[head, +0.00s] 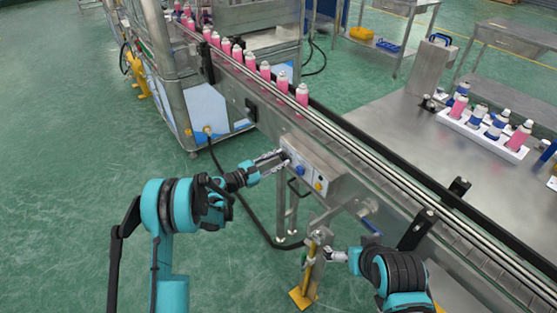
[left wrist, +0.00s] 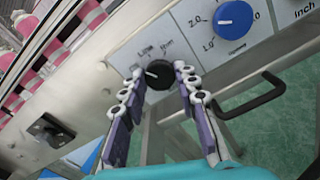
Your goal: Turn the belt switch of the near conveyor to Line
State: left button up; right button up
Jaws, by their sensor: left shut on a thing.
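The belt switch is a black round knob (left wrist: 158,76) with a white mark, on the control panel (left wrist: 190,28) of the near conveyor. The white mark points toward the left in the left wrist view. My left gripper (left wrist: 159,70) is shut on the knob, one finger on each side. In the head view my left gripper (head: 284,156) reaches the left end of the control panel (head: 331,178) and hides the knob. My right gripper (head: 336,256) is low beside a post with yellow parts; its jaws are unclear.
A blue dial (left wrist: 234,20) sits right of the knob, with a black handle (left wrist: 252,97) below the panel. The conveyor (head: 350,150) carries several pink cans (head: 265,71). A white tray (head: 480,133) with cans stands on the steel table at right. Green floor is free at left.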

pick_arm(q)
jog(key=m, duration=0.5)
jog(key=shift+m, duration=0.4)
dwell(0.3)
jog(key=o, duration=1.2)
jog(key=shift+c, duration=0.2)
jog(key=v, duration=1.2)
